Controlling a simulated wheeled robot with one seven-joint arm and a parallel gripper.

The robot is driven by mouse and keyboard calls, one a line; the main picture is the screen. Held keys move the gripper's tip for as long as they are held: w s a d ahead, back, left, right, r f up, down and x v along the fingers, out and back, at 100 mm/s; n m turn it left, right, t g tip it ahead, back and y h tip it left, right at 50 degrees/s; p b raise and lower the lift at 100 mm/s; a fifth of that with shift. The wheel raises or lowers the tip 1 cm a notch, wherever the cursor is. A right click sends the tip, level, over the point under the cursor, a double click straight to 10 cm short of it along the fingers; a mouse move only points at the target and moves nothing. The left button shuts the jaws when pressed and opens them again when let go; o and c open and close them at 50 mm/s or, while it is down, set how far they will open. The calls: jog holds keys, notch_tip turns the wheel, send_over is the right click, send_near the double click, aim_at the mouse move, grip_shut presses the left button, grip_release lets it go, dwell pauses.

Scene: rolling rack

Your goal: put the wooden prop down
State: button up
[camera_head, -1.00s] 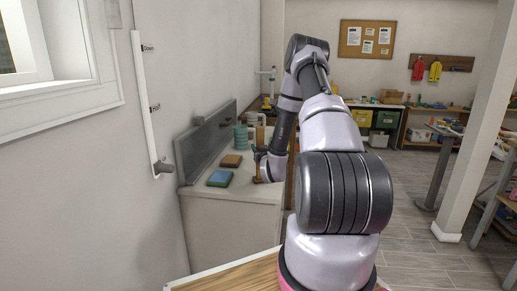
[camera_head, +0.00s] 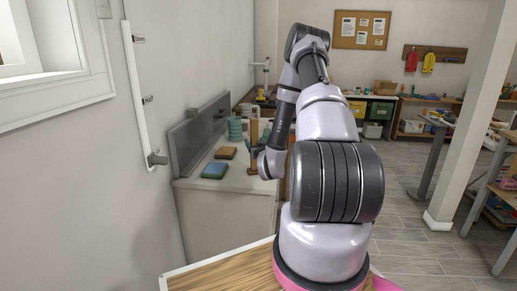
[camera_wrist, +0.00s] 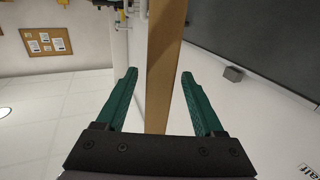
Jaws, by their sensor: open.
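The wooden prop (camera_wrist: 164,58) is a long, pale brown bar. In the wrist view it runs between the two green fingers of my gripper (camera_wrist: 159,74), with a visible gap on each side, so the fingers are open around it and do not grip it. In the head view the prop (camera_head: 254,132) looks upright, by the right edge of the white counter, with its middle partly hidden by my gripper (camera_head: 257,158). Its lower end seems to be at the counter top; contact there is hard to tell.
The white counter (camera_head: 225,208) holds a blue-topped block (camera_head: 214,170), a brown block (camera_head: 225,153) and teal stacked round items (camera_head: 235,130). A grey panel (camera_head: 198,135) leans along the wall side. Shelves and bins stand farther back.

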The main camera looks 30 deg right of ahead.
jog(key=v, duration=0.7)
jog(key=w+r, duration=0.1)
jog(key=r, duration=0.2)
jog(key=w+r+g, duration=0.1)
jog(key=r, duration=0.2)
jog(key=r+g, duration=0.1)
jog(key=r, duration=0.2)
jog(key=shift+w+a+r+m+y, duration=0.1)
jog(key=shift+w+r+m+y, duration=0.2)
jog(key=shift+w, duration=0.1)
jog(key=s+a+r+m+g+y, duration=0.1)
jog(key=s+a+r+g, duration=0.2)
jog(key=s+a+r, duration=0.5)
jog(key=s+a+r+g+y, duration=0.2)
jog(key=s+a+r+g, duration=0.1)
jog(key=s+r, duration=0.55)
jog(key=s+a+r+g+y, duration=0.1)
jog(key=s+a+r, duration=0.1)
jog(key=s, duration=0.5)
jog(key=s+a+r+g+y, duration=0.1)
jog(key=s+a+r, duration=0.2)
jog(key=s, duration=0.4)
jog(key=shift+s+a+r, duration=0.15)
jog(key=shift+s+a, duration=0.05)
jog(key=shift+a, duration=0.3)
